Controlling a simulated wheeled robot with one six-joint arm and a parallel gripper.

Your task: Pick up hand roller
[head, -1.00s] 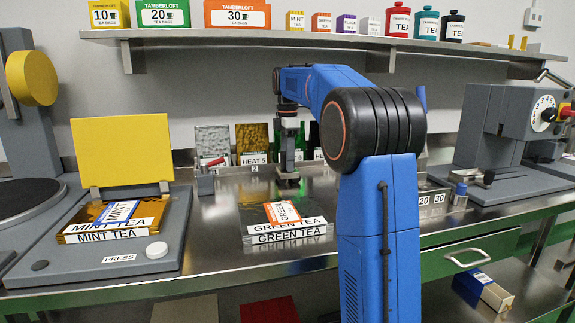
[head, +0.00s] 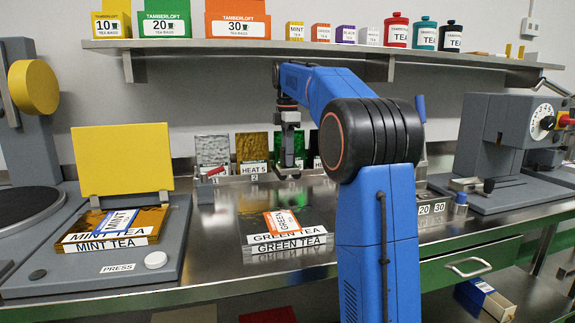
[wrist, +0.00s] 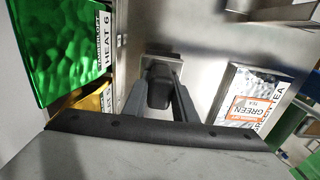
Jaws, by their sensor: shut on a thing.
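The hand roller appears as a dark, rounded piece with a grey square plate (wrist: 160,62) at its far end, between my fingers in the wrist view. In the head view only a small dark part shows under the fingers, and its full shape is hidden. My gripper (head: 289,160) is shut on it, pointing down at the back of the steel bench, in front of the row of upright plates. It also shows in the wrist view (wrist: 155,95). Whether the roller is clear of the bench is hard to tell.
Upright textured plates (head: 213,149) stand close behind the gripper; a green plate (wrist: 58,45) shows in the wrist view. A grey press with a yellow lid (head: 122,160) stands left, a dial machine (head: 510,140) right.

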